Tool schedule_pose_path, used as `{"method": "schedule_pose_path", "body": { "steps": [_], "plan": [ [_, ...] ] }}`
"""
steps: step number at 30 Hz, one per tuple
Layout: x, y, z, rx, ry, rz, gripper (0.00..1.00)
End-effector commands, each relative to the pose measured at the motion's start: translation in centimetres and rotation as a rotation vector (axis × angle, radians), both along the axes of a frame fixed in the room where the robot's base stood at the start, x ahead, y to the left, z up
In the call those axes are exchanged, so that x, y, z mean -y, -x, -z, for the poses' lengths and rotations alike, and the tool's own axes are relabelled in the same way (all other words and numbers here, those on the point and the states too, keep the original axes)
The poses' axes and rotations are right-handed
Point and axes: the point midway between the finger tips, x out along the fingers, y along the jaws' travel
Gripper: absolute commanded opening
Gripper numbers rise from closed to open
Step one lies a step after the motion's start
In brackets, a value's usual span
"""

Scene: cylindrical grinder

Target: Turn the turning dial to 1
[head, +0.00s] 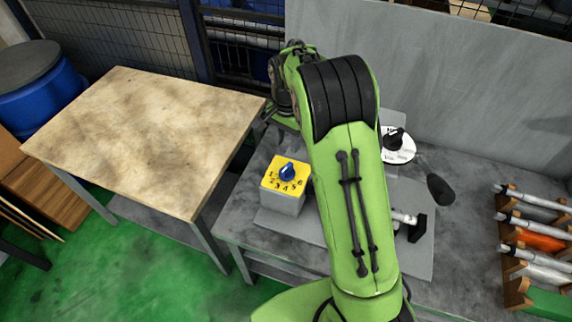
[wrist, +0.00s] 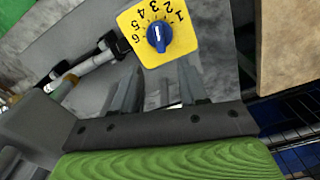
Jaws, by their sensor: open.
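The turning dial is a blue knob (head: 287,172) on a yellow plate (head: 271,178) numbered 1 to 6, on top of a grey box. In the wrist view the knob (wrist: 158,37) is in full sight near the top. Its white line lies roughly upright in that picture, along the direction of the 3; which end is the pointer I cannot tell. My gripper (wrist: 157,88) is open and empty, its two fingers apart and short of the knob in the picture. In the head view my gripper is mostly hidden behind my green arm.
A white round dial (head: 398,150) with a black knob and a black-ended lever (head: 439,189) stand right of my arm. A rack of spindles (head: 535,240) is at the right. A wooden-topped table (head: 150,135) stands left, and a grey wall (head: 460,80) rises behind.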

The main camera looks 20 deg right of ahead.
Motion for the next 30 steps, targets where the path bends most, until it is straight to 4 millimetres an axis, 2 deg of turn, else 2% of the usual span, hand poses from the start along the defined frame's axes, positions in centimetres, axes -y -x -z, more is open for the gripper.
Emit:
{"method": "schedule_pose_path", "body": {
  "steps": [1,6,12,16,23,30],
  "plan": [
    [0.0,0.1,1.5,-0.005,0.0,0.0,0.43],
    [0.0,0.1,5.7,-0.005,0.0,-0.002,0.43],
    [0.0,0.0,9.3,-0.001,0.0,-0.001,0.43],
    [0.0,0.0,10.2,0.001,-0.001,-0.002,0.43],
    [0.0,0.0,10.3,0.002,0.0,-0.002,0.43],
    [0.0,0.0,10.2,0.002,0.0,-0.001,0.06]
  ]
}}
